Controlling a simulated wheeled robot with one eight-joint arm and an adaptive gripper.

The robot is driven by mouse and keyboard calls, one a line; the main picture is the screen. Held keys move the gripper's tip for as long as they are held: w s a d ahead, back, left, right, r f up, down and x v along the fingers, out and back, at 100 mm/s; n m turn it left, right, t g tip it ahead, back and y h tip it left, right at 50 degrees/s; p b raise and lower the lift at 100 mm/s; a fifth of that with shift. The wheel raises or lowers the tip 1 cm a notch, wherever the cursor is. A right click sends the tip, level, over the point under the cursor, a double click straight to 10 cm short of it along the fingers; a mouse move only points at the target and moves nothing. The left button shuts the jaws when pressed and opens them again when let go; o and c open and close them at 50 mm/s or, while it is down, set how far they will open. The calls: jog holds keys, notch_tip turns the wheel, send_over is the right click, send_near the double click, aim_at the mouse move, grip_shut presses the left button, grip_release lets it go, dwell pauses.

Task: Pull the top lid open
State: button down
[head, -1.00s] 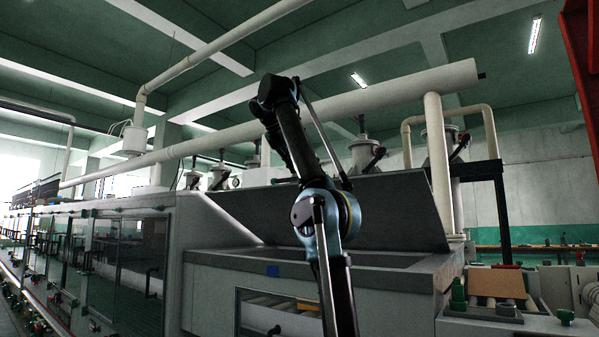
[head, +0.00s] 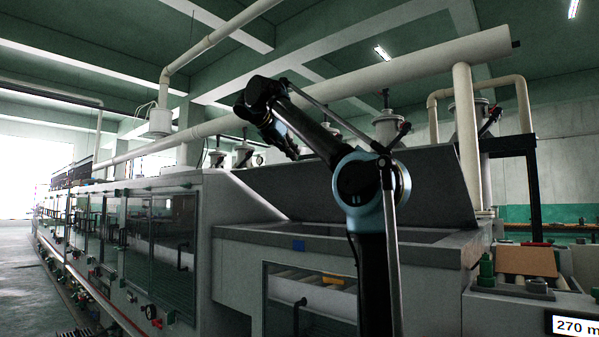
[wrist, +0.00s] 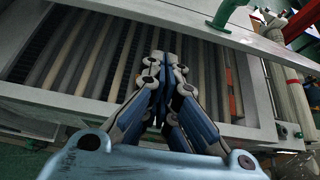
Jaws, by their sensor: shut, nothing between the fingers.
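The top lid (head: 425,190) is a large dark grey panel on the near section of the grey machine. In the head view it stands tilted up at the back of a rimmed opening (head: 340,231). My arm crosses in front of the lid. In the wrist view my gripper (wrist: 166,62) is shut and empty, above a metal frame (wrist: 75,98) with a row of rollers (wrist: 100,60) inside. The lid cannot be made out in the wrist view. My gripper's fingertips cannot be made out clearly in the head view.
A windowed front door with a dark handle (head: 299,315) is below the opening. Glazed doors (head: 175,240) run off to the left. A thick pale pipe (head: 400,80) passes above the lid, with a vertical pipe (head: 466,135) at its right. Open floor (head: 20,280) lies far left.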

aim_at(299, 169)
jog(key=a+f+t+h, duration=0.2)
jog(key=a+f, duration=0.3)
jog(key=shift+w+d, duration=1.95)
jog(key=shift+w, duration=0.3)
jog(key=shift+w+d, duration=1.95)
jog(key=shift+w, duration=0.25)
jog(key=shift+f, duration=0.1)
jog(key=shift+w+d+r, duration=0.4)
jog(key=shift+r, duration=0.65)
jog(key=shift+w+d+r, duration=0.35)
jog(key=shift+w+r, duration=0.05)
jog(key=shift+r, duration=0.65)
jog(key=shift+w+d+r, duration=0.4)
jog(key=shift+r, duration=0.65)
jog(key=shift+f, duration=0.1)
